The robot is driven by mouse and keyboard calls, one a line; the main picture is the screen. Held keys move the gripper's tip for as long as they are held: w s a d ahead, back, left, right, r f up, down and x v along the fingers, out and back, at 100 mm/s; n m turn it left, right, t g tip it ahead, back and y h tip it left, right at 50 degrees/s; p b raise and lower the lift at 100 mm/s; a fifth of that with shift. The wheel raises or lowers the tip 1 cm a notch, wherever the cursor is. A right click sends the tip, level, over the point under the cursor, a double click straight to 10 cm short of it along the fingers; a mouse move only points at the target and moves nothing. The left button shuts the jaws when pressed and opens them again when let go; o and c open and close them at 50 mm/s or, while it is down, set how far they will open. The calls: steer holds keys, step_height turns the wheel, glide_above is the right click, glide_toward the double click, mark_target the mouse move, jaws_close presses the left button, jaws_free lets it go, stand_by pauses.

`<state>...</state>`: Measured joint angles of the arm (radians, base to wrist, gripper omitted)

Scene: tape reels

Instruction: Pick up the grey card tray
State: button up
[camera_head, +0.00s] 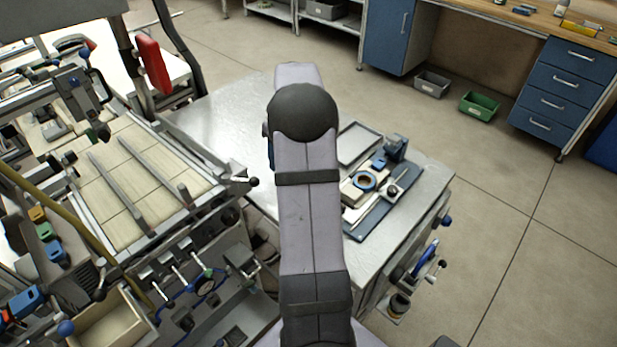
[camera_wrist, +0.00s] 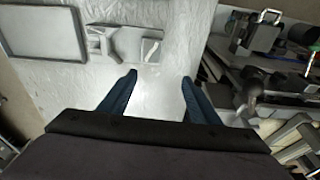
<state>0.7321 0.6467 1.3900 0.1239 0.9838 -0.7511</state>
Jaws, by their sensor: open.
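The grey card tray (camera_head: 358,145) is a shallow, empty rectangular tray. It lies flat on the metal bench, just right of my arm in the head view.
Machinery (camera_head: 150,180) stands left; bare bench (camera_head: 225,120) lies between.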

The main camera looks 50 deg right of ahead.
steer(key=shift+n, duration=0.3)
steer(key=f, duration=0.1)
steer(key=s+d+f, duration=0.1)
steer(key=d+f, duration=0.1)
steer(key=shift+s+f+b, duration=0.3)
steer(key=shift+s, duration=0.1)
steer(key=shift+w+d+f+p, duration=0.15)
steer(key=shift+f+p, duration=0.7)
steer(key=shift+f, duration=0.95)
steer(key=shift+w+f+p, duration=0.25)
steer(key=shift+f+p, duration=0.55)
steer(key=shift+f, duration=1)
steer(key=shift+c, duration=0.3)
steer(key=c, duration=1.2)
steer(key=shift+r, duration=0.1)
step_height(320, 180, up, 10)
steer(key=b, duration=0.2)
steer(key=shift+b, duration=0.4)
